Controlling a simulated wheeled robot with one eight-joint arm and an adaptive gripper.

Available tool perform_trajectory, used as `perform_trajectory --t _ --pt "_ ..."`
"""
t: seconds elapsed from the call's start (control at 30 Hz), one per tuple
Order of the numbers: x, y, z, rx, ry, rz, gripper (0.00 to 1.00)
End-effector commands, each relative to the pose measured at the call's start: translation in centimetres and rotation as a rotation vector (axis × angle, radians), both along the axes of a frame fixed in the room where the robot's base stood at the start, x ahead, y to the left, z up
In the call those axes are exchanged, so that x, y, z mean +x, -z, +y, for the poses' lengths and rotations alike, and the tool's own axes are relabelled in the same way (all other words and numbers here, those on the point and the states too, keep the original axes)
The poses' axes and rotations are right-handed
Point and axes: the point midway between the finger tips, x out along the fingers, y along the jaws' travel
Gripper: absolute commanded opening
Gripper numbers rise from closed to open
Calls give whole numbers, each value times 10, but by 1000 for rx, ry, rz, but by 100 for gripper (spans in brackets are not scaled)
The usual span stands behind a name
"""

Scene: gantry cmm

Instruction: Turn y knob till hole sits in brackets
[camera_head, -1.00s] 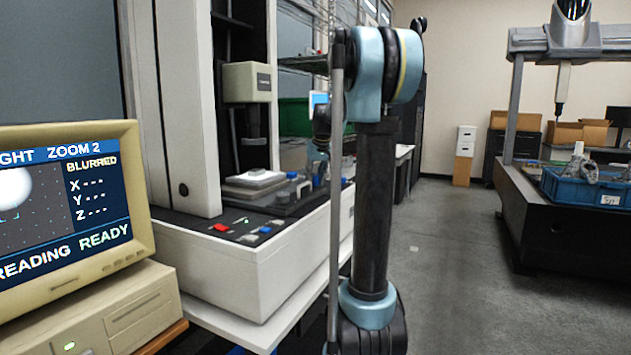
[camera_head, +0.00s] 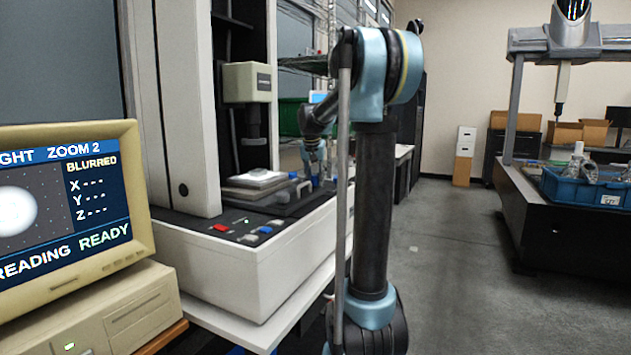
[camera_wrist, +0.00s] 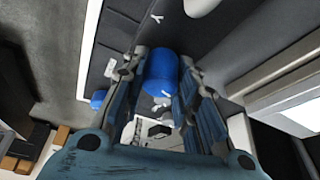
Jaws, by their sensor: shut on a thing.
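A blue knob (camera_wrist: 162,72) stands between the two fingers of my gripper (camera_wrist: 164,85) in the wrist view, and the fingers are shut on it. A white Y mark (camera_wrist: 156,18) is on the dark panel beside it. In the head view my gripper (camera_head: 314,158) is at the right side of the machine bed, and the knob is small and partly hidden. The monitor (camera_head: 146,195) shows a bright round hole (camera_head: 15,212) low on the left of its screen, with BLURRED, dashes for X, Y and Z, and READING READY. The brackets are hard to make out around the hole.
The stage (camera_head: 240,193) carries a pale part (camera_head: 260,177) under the optical head (camera_head: 250,82). A second blue knob (camera_wrist: 98,98) is left of my fingers. Red and blue buttons (camera_head: 265,229) are on the front panel.

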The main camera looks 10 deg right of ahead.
Motion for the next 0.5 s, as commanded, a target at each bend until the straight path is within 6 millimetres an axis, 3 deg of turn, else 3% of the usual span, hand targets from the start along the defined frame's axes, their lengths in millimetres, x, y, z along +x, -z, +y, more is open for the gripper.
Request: perform_trajectory --t 0.37,0.4,0.47,0.5 --pt "0 0 0 1 3 1 4" --pt "0 0 0 1 3 1 37" --pt "0 0 0 1 3 1 48" --pt "0 0 0 1 3 1 48"
